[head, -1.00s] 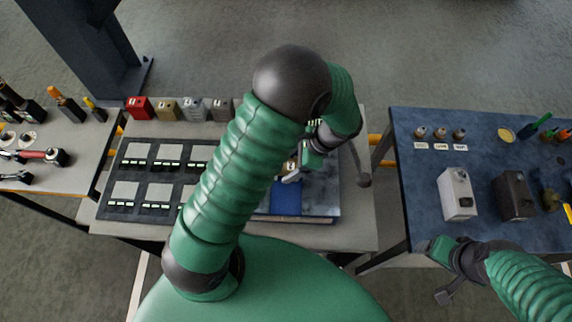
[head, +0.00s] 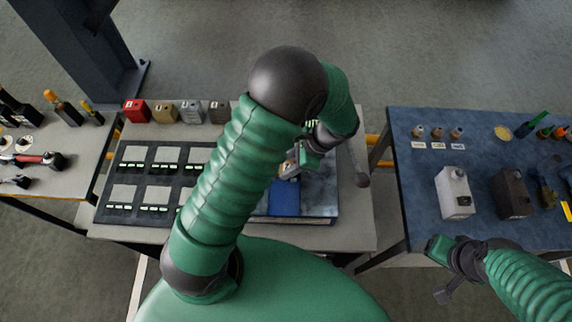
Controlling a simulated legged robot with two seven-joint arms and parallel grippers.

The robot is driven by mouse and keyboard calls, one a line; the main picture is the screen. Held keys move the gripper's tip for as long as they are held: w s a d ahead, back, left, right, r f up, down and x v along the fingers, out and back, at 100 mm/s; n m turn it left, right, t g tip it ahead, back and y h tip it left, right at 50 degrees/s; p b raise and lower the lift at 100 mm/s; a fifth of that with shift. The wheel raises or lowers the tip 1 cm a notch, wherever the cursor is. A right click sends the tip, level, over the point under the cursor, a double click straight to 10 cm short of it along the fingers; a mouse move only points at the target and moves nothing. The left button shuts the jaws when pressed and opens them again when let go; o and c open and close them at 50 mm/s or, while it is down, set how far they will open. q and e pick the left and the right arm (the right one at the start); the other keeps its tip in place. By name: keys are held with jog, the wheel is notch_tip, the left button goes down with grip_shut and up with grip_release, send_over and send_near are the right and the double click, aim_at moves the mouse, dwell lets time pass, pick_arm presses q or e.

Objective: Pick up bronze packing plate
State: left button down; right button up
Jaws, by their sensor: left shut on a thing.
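My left gripper (head: 290,172) is low over the blue pad (head: 285,199) on the middle table, beyond my bent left arm. It is shut on a small brass-coloured piece (head: 287,167), which seems to be the bronze packing plate. Most of this piece is hidden by the gripper, and I cannot tell whether it touches the surface below. My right gripper (head: 443,294) is at the lower right, in front of the blue table, away from the plate; its jaw opening is unclear.
A black tray (head: 112,181) with grey squares lies left on the middle table. Red, tan, silver and dark blocks (head: 192,112) line its back edge. The blue-topped table (head: 410,185) at right holds a white box (head: 455,193) and a dark box (head: 511,193). Tools lie on the left table.

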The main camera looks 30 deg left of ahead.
aim_at(288, 167)
pick_arm(q)
jog(key=shift+w+r, duration=0.1)
jog(key=shift+r, duration=0.3)
notch_tip(288, 167, up, 3)
jog(key=shift+f+b, duration=0.15)
jog(key=shift+b, duration=0.2)
jog(key=s+d+r+b, duration=0.1)
jog(key=s+d+b, duration=0.1)
jog(key=s+d, duration=0.8)
jog(key=shift+s+d+r, duration=0.25)
jog(key=shift+s, duration=0.9)
